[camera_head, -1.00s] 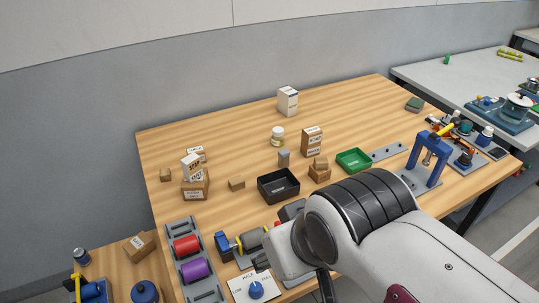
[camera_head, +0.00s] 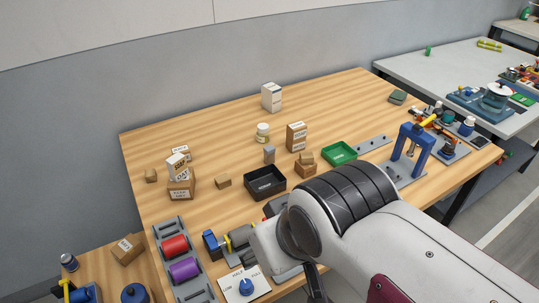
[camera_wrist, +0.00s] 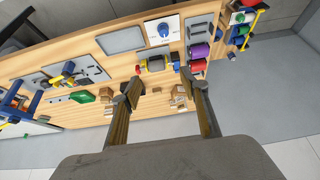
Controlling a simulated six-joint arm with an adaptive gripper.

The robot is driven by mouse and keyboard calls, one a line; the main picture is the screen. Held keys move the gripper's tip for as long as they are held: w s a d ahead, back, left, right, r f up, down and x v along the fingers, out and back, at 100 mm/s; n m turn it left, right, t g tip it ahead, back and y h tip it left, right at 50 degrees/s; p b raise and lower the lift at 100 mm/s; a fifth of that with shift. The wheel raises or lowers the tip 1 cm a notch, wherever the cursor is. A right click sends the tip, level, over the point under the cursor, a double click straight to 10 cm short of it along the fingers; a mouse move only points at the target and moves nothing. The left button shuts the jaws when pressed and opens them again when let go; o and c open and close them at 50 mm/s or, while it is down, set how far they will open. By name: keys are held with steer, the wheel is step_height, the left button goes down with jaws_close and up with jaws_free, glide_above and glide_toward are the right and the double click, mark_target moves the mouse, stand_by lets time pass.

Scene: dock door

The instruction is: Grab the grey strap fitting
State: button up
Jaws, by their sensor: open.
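In the head view my own arm hides most of the gripper.
A green tray (camera_head: 339,153) and brown boxes (camera_head: 297,137) stand near the black tray. A roller rack (camera_head: 178,258) and a dial panel (camera_head: 244,285) are at the front. A blue press (camera_head: 411,150) stands at the right. The table's back left is mostly clear.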

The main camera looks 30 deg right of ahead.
stand_by(0.5)
steer(key=w+d+t+h, duration=0.2)
steer(key=w+d, duration=0.6)
steer(key=w, duration=0.5)
steer(key=w+d+t+h, duration=0.1)
steer(key=w+d+t, duration=0.1)
steer(key=w+d, duration=0.85)
steer(key=w+d+f+t, duration=0.2)
steer(key=w+d+f, duration=0.3)
steer(key=w, duration=0.5)
steer(key=n+t+y, duration=0.1)
steer(key=t+y, duration=0.1)
steer(key=y, duration=0.2)
glide_toward(270, 149)
steer(key=w, duration=0.2)
steer(key=shift+w+f, duration=0.2)
steer(key=shift+f, duration=0.2)
steer(key=shift+w, duration=0.1)
steer(key=shift+x, duration=1.2)
steer(key=shift+f, duration=0.1)
